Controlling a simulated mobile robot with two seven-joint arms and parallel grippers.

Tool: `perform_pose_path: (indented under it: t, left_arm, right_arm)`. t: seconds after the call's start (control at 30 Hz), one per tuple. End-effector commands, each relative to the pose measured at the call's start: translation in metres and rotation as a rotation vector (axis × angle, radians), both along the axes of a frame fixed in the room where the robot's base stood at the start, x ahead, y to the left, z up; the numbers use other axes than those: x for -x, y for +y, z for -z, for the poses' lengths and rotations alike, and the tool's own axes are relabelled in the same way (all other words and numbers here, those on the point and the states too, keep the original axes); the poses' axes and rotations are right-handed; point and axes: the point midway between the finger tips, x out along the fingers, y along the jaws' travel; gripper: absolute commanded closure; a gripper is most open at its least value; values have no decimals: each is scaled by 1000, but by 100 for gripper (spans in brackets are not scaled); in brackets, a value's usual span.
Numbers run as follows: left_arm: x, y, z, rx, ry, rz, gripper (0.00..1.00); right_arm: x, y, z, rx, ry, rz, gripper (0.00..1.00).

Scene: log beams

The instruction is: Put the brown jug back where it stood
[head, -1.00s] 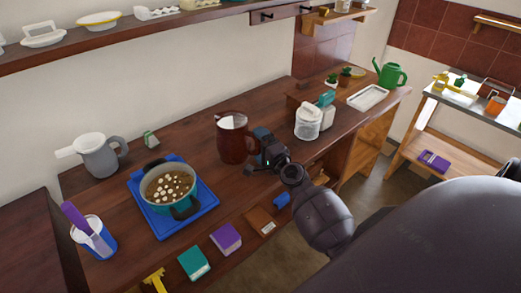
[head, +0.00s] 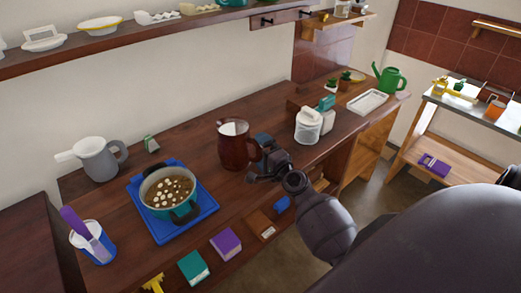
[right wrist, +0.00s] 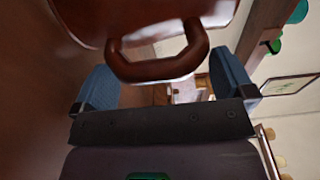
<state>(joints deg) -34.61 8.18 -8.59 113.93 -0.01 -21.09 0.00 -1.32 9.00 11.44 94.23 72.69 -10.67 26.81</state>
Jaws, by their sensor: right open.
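The brown jug (head: 232,150) stands upright on the wooden counter, to the right of the pot. My right gripper (head: 262,157) is beside it, at its right side. In the right wrist view the jug's looped handle (right wrist: 163,68) lies in the gap between the blue fingers of my right gripper (right wrist: 166,82). The fingers are apart and open. My left gripper is not in view.
A teal pot (head: 170,190) on a blue tray (head: 205,201) stands left of the jug. A grey pitcher (head: 99,160) is at the far left.

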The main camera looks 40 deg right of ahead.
Motion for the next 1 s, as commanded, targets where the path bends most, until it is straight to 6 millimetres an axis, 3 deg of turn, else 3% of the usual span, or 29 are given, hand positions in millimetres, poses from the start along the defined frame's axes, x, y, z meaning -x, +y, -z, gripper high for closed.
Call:
perform_pose_path:
  t: [0.5, 0.83, 1.0]
  left_arm:
    - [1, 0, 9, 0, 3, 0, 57]
    - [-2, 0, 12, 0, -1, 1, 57]
    - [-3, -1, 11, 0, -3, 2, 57]
  right_arm:
    - [87, 2, 2, 2, 2, 1, 0]
    - [110, 5, 3, 22, 9, -4, 0]
    - [125, 23, 24, 226, 84, -43, 0]
